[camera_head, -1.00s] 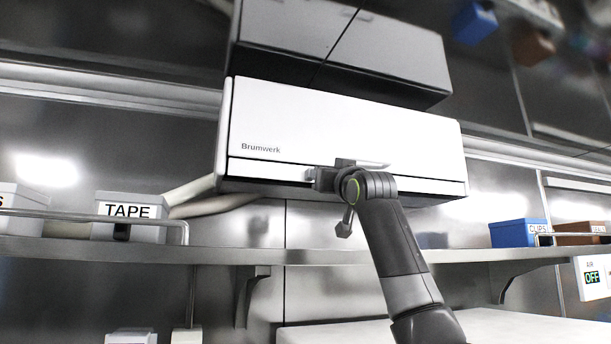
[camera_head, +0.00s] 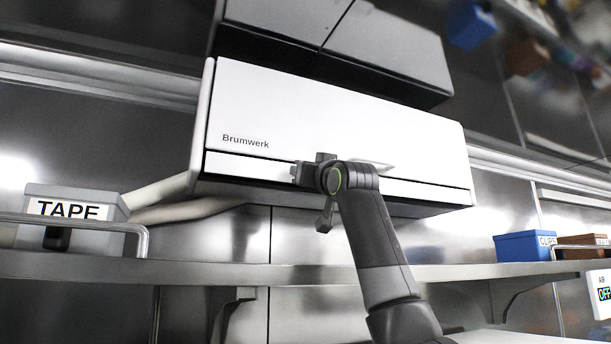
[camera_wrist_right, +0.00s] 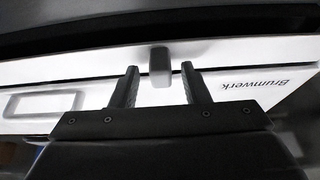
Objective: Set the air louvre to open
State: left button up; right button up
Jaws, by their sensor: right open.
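The white Brumwerk air unit (camera_head: 330,125) hangs on the back wall, with a long white louvre strip (camera_head: 430,192) along its lower front edge. A dark line separates the strip from the front panel. My right gripper (camera_head: 305,173) is at the louvre, left of the unit's middle, and partly hidden by its own wrist. In the right wrist view, where the unit appears upside down, the gripper (camera_wrist_right: 160,78) is open. A small grey tab (camera_wrist_right: 160,60) stands between and just beyond its fingertips, apparently ungripped. My left gripper is not in view.
A shelf (camera_head: 470,272) runs below the unit, with a TAPE box (camera_head: 75,215) at left and a blue CLIPS box (camera_head: 523,246) at right. Pale pipes (camera_head: 170,208) leave the unit's left side. An AIR panel (camera_head: 601,292) at the right edge reads OFF.

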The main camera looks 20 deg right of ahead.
jog(key=shift+s+a+r, duration=0.1)
jog(key=shift+s, duration=0.25)
jog(key=shift+c, duration=1.6)
jog(key=shift+w, duration=0.15)
grip_shut()
jog(key=r+g+p, duration=0.1)
jog(key=g+p, duration=0.1)
jog(key=p, duration=0.1)
jog(key=r+g+p, duration=0.1)
jog(key=p, duration=0.1)
jog(key=shift+s+r+g+p, duration=0.25)
jog(key=shift+s+g+p, duration=0.15)
jog(key=shift+f, duration=0.1)
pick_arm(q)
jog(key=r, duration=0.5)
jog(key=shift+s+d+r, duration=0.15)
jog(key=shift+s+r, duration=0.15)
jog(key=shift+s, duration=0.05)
pick_arm(e)
jog(key=shift+s+r+g, duration=0.1)
jog(key=shift+r+g, duration=0.1)
jog(key=shift+g, duration=0.7)
jog(key=shift+f, duration=0.1)
